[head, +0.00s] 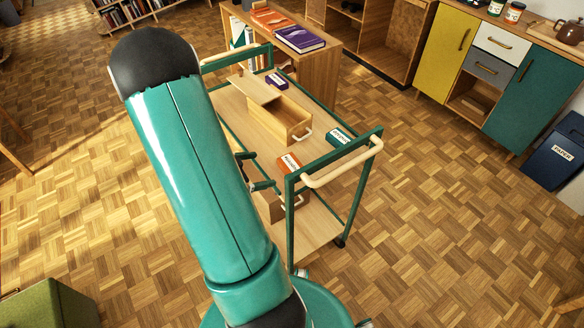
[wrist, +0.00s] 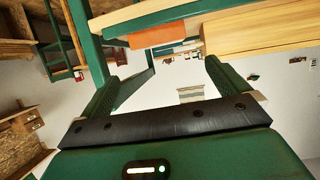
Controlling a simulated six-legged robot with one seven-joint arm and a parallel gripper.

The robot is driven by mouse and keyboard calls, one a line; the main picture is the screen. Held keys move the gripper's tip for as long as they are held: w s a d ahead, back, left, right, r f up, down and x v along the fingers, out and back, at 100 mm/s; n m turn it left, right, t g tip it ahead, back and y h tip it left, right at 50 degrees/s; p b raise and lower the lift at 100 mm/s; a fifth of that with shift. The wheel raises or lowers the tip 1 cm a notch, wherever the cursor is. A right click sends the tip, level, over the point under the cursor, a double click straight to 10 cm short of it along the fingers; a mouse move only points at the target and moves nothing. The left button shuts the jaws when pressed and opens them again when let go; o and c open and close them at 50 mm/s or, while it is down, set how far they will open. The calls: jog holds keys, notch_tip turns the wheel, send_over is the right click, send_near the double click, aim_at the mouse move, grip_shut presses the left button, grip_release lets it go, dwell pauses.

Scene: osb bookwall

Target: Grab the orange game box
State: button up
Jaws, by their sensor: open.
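The orange game box (head: 289,162) lies on the top shelf of a green-framed trolley (head: 363,155), close to its near end. In the wrist view the orange box (wrist: 165,50) shows only as a narrow orange face beyond and between the finger ends. My gripper (head: 254,171) is just left of the box in the head view, partly hidden behind my arm. In the wrist view my gripper (wrist: 162,73) has its two dark green ribbed fingers wide apart, with nothing between them. The fingers appear apart from the box.
A wooden box (head: 290,120) with a sliding lid, a teal game box (head: 341,137) and a purple one (head: 277,80) share the shelf. The trolley's handle (head: 342,165) rises near the orange box. Books lie on a wooden cabinet (head: 318,72) behind. Parquet floor around is mostly clear.

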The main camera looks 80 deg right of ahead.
aim_at(291, 166)
jog(key=x, duration=0.7)
jog(key=shift+s+d+f, duration=0.2)
jog(key=shift+d, duration=0.05)
jog(key=x, duration=0.5)
jog(key=shift+a+f, duration=0.1)
jog(key=shift+f, duration=0.1)
jog(key=c, duration=0.8)
jog(key=shift+r, duration=0.1)
jog(key=shift+r, duration=0.8)
jog(key=s+d+r, duration=0.2)
jog(key=d+r, duration=0.1)
jog(key=d, duration=0.1)
jog(key=s+d+r, duration=0.3)
jog(key=d+r, duration=0.1)
jog(key=s+d+r, duration=0.2)
jog(key=d+r, duration=0.2)
jog(key=shift+s+r, duration=0.15)
